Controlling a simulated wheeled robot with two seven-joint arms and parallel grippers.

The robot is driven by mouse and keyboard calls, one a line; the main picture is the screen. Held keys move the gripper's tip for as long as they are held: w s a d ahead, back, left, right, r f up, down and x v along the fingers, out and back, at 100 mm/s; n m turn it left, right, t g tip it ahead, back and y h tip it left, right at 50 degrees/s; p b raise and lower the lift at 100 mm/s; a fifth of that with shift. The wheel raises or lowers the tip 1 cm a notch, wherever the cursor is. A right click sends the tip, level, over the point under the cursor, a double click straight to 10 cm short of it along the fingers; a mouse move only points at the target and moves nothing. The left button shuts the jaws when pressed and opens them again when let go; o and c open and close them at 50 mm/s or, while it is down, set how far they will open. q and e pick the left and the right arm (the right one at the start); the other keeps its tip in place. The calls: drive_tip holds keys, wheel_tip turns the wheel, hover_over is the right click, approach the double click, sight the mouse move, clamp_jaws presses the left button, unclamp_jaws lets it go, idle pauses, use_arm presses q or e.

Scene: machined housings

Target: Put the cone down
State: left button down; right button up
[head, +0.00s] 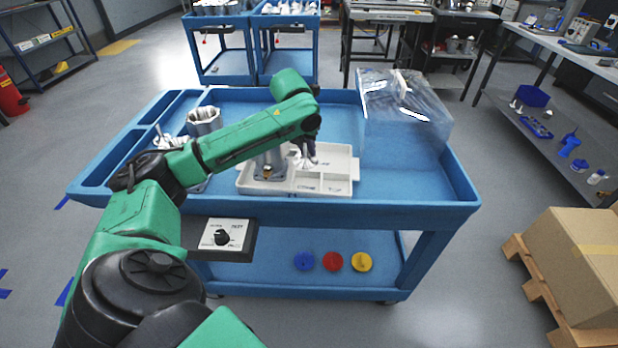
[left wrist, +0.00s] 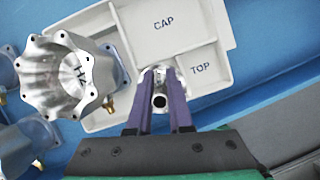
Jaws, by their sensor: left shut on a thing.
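My left gripper (head: 309,152) is over the white tray, and its purple fingers (left wrist: 157,102) are shut on a small silvery metal piece, which I take to be the cone (left wrist: 160,76). The fingers hide part of it. The piece also shows as a pale shape beside the gripper in the head view (head: 298,158). The white tray (head: 350,190) has compartments, with CAP and TOP lettered in two of them in the left wrist view (left wrist: 225,88). I cannot tell whether the cone touches the tray. My right gripper is out of view.
A fluted metal housing (left wrist: 58,78) stands at the tray's left side, close to my gripper. Another housing (head: 203,121) stands farther left on the blue cart (head: 420,207). A clear plastic box (head: 405,105) is at the back right. The cart's right front is clear.

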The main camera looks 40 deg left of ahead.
sight(304, 164)
use_arm(q)
wheel_tip(304, 164, down, 9)
drive_tip(key=shift+f, duration=0.1)
drive_tip(key=shift+d, duration=0.1)
drive_tip(key=c, duration=0.8)
unclamp_jaws()
drive_tip(key=shift+f, duration=0.1)
drive_tip(key=v, duration=1.2)
drive_tip(key=shift+r, duration=0.25)
drive_tip(key=shift+f, duration=0.1)
